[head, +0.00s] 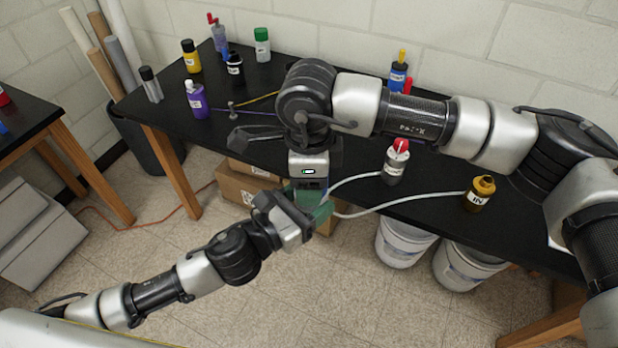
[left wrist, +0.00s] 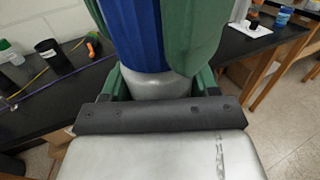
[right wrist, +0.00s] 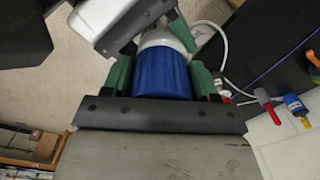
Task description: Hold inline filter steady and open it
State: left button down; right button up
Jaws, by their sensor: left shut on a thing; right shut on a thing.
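The inline filter has a blue ribbed part (right wrist: 162,72) and a whitish part (right wrist: 160,40). My right gripper (head: 309,186) comes from above, and its green fingers are shut on the blue part. My left gripper (head: 314,212) comes from below, and its green fingers are shut on the whitish part, which also shows in the left wrist view (left wrist: 158,86). In that view the blue part (left wrist: 143,36) lies beyond it, between my right gripper's green fingers. In the head view the grippers hide most of the filter. I cannot tell whether its parts are loosened.
Pale hoses (head: 400,202) run from the filter area to a white bottle (head: 396,160) and a yellow bottle (head: 480,193) on the black bench (head: 425,214). Several bottles stand further back. White buckets (head: 402,246) and cardboard boxes (head: 238,187) are below. The floor at front is clear.

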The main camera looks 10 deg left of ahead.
pick_arm(q)
jog(key=shift+w+a+f, duration=0.1)
jog(key=shift+a+f, duration=0.05)
jog(key=shift+f, duration=0.2)
pick_arm(e)
jog(key=shift+s+a+r, duration=0.15)
jog(key=shift+r, duration=0.4)
pick_arm(q)
jog(key=shift+r, duration=0.1)
pick_arm(e)
jog(key=shift+r, duration=0.25)
